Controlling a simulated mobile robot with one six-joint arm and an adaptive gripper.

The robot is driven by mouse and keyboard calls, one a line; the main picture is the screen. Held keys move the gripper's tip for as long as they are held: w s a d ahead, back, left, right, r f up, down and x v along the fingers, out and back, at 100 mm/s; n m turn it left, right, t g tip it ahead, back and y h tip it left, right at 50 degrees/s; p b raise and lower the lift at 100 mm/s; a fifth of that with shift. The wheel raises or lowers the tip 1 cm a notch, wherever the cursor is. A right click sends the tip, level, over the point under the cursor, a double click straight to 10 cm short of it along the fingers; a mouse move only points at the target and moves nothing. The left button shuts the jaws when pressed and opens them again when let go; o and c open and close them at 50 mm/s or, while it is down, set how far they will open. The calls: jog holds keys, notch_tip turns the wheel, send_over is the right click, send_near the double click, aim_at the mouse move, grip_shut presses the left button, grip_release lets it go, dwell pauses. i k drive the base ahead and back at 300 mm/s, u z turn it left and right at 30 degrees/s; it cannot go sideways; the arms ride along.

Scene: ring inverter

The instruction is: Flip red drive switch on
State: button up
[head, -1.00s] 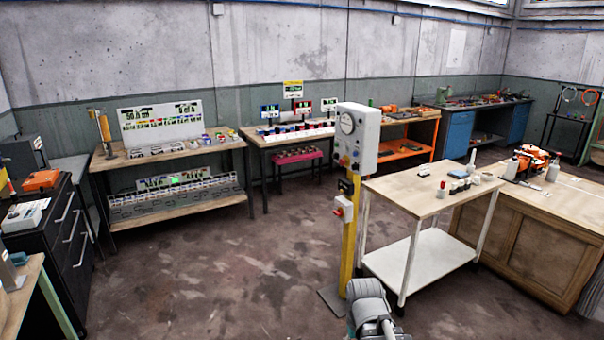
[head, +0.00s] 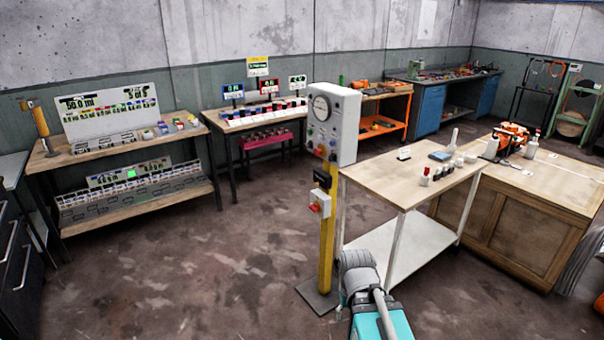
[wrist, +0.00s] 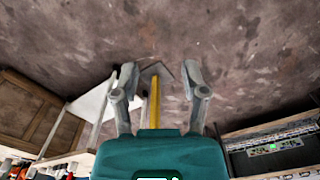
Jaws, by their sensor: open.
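A yellow post (head: 327,245) carries a grey control box (head: 334,124) with a round gauge and several coloured buttons and knobs. Below it, a small white box with a red switch (head: 315,207) is fixed to the post. Its on or off position is too small to tell. In the wrist view my gripper (wrist: 161,77) is open and empty, its two fingers apart above the floor. The yellow post (wrist: 155,103) shows between the fingers, some way beyond them. The red switch cannot be made out in the wrist view. The gripper's fingers do not show in the head view.
A white-framed cart with a wooden top (head: 390,180) stands right beside the post and holds small items. A wooden cabinet (head: 540,195) stands further right. A bench with bins (head: 95,152) is at left. The floor (head: 200,270) left of the post is clear.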

aim_at(315, 208)
jog(key=u, duration=0.05)
jog(key=k, duration=0.6)
jog(key=u, duration=0.4)
jog(key=i, duration=1.65)
jog(key=z, duration=0.65)
